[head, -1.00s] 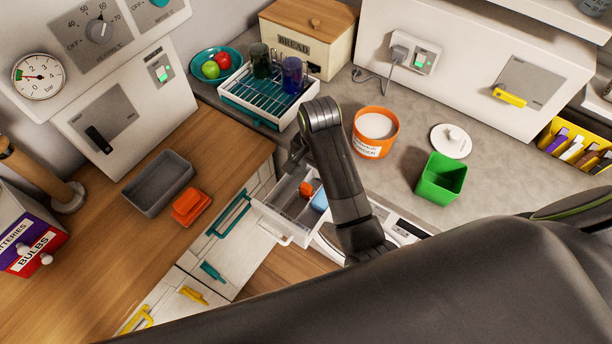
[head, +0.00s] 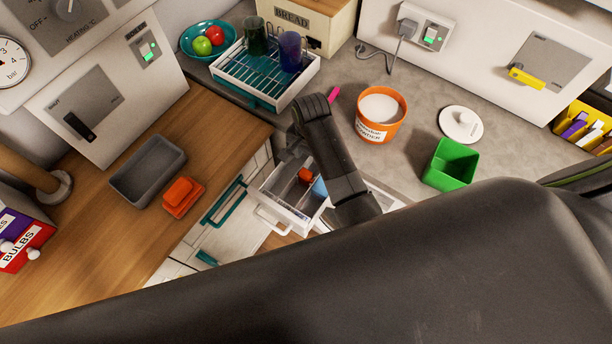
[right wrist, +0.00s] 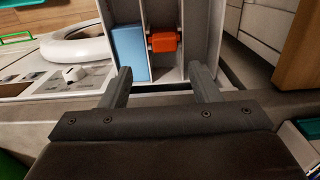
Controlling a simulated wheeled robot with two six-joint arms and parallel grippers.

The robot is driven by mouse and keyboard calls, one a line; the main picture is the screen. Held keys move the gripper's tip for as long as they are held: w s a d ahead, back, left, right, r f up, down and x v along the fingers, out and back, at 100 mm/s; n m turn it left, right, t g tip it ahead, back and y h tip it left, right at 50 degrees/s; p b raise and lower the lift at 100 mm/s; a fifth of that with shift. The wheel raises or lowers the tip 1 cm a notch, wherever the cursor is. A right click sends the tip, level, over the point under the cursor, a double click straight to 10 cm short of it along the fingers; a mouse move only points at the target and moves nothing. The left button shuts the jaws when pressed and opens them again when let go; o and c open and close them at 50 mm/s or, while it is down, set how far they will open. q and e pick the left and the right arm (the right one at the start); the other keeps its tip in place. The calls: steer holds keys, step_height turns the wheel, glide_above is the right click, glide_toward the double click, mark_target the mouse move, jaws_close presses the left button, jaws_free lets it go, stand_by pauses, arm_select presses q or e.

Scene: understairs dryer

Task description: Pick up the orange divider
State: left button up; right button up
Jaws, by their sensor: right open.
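The orange divider (head: 306,175) sits inside the open white drawer (head: 264,213), in the right wrist view too (right wrist: 163,40). There it lies across a narrow compartment, beside a light blue block (right wrist: 130,52). My right gripper (right wrist: 160,84) is open and empty, its two fingers apart at the near end of the drawer. The divider is ahead of the gap between them and apart from both. In the head view my right arm hangs over the drawer and hides part of it; the fingertips are hard to make out. My left gripper is not in view.
A grey tray (head: 148,170) and another orange object (head: 182,196) stand on the wooden counter. An orange powder tub (head: 378,132), white lid (head: 461,124), green bin (head: 450,164) and dish rack (head: 265,75) stand on the grey worktop.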

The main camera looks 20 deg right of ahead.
mark_target(306, 172)
steer(key=shift+a+f+p, duration=0.2)
steer(key=shift+f, duration=0.6)
steer(key=shift+a+f+p, duration=0.15)
steer(key=shift+a+f, duration=0.05)
steer(key=shift+f, duration=0.65)
steer(key=shift+a+f+p, duration=0.2)
steer(key=shift+f, duration=1.35)
jaws_close()
